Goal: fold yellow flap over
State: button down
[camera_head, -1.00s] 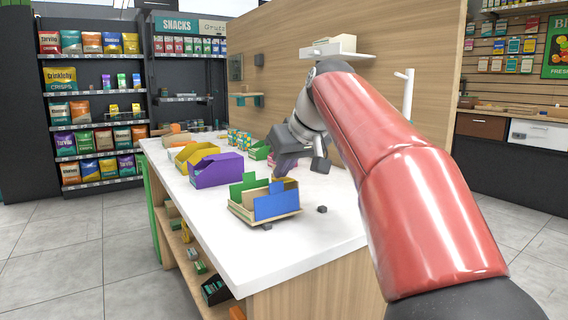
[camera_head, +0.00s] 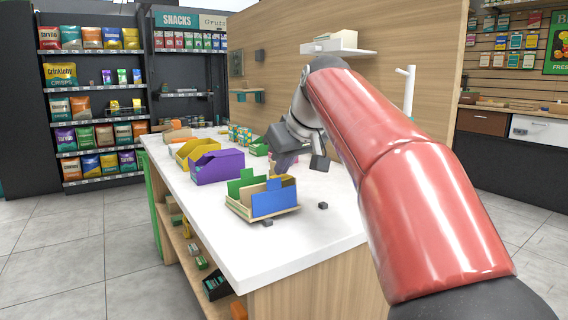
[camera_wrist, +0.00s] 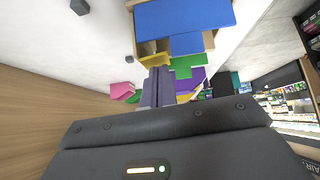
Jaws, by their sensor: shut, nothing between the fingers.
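The open cardboard box (camera_head: 238,209) stands near the front of the white counter. A blue flap (camera_head: 271,203) is on its near side and a green flap (camera_head: 240,186) at its left. The yellow flap (camera_head: 289,180) stands up at the box's far right corner, partly behind the blue flap. In the wrist view, the blue flap (camera_wrist: 185,18) and green flap (camera_wrist: 187,66) show beyond the fingers. My gripper (camera_head: 284,166) is shut and empty, pointing down just above and beside the yellow flap. I cannot tell whether it touches the flap.
A purple bin (camera_head: 218,168) and a yellow bin (camera_head: 195,151) stand behind the box to the left. Small dark cubes (camera_head: 323,205) lie near the box. The white counter (camera_head: 300,236) is clear in front, and a wooden panel (camera_head: 300,75) rises behind.

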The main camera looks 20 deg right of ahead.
jog(key=shift+a+r+p, duration=0.1)
jog(key=shift+r+p, duration=0.6)
jog(key=shift+r, duration=0.15)
jog(key=r+p, duration=0.3)
jog(key=p, duration=0.1)
jog(key=shift+w+a+r, duration=0.15)
jog(key=shift+a+r, duration=0.05)
jog(key=shift+r, duration=0.2)
jog(key=s+f+v, duration=0.1)
jog(key=v, duration=0.8)
jog(key=s+f+m, duration=0.1)
jog(key=s+f, duration=0.6)
jog(key=f, duration=0.3)
jog(key=s+f+m+g+h, duration=0.1)
jog(key=s+f, duration=0.6)
jog(key=f, duration=0.4)
jog(key=s+a+f+m+g+h, duration=0.1)
jog(key=s+f, duration=0.6)
jog(key=f, duration=0.3)
jog(key=shift+s+f+m+p, duration=0.2)
jog(key=shift+f+m+p, duration=0.1)
jog(key=shift+f+m, duration=0.1)
